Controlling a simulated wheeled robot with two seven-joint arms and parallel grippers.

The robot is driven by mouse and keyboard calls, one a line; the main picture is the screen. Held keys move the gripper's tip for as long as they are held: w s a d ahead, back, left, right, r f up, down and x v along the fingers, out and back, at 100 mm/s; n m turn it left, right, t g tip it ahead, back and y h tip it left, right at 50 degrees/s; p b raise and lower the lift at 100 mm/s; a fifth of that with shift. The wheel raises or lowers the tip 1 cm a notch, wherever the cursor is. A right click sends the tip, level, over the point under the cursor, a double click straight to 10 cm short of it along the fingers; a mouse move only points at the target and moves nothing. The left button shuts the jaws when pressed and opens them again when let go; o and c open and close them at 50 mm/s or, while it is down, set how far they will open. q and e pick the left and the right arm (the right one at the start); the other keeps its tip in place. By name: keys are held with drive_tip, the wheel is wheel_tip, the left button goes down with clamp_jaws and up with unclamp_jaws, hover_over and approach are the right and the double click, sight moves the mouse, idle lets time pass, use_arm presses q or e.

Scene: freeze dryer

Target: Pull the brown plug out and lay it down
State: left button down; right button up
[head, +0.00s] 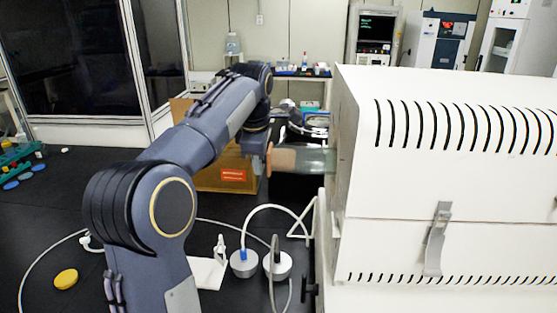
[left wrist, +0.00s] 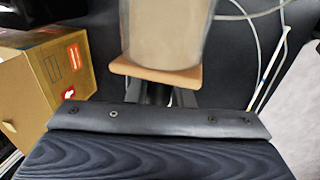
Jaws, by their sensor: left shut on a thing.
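The brown plug (head: 284,159) is at the left, open end of a clear tube (head: 316,161) that sticks out from the white machine (head: 450,205). In the left wrist view the plug's flat flange (left wrist: 155,73) faces me, and its paler body seems to lie inside the tube's end. My left gripper (head: 269,160) is at the plug's outer end and shut on it. The fingers (left wrist: 158,92) are partly hidden behind the gripper's dark body and the flange in the left wrist view. My right gripper is not in view.
A cardboard box (head: 225,177) stands behind my left arm. Two round white devices with hoses (head: 243,263) and a white stand (head: 208,272) are below the tube. A yellow disc (head: 65,279) lies on the dark surface at the left, with free room around it.

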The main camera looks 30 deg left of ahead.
use_arm(q)
drive_tip(key=shift+s+a+p, duration=0.95)
drive_tip(key=shift+s+a, duration=1.35)
drive_tip(key=shift+a, duration=1.85)
drive_tip(key=s+b, duration=0.2)
drive_tip(key=s, duration=0.4)
drive_tip(key=shift+s+d, duration=0.2)
drive_tip(key=shift+s, duration=0.1)
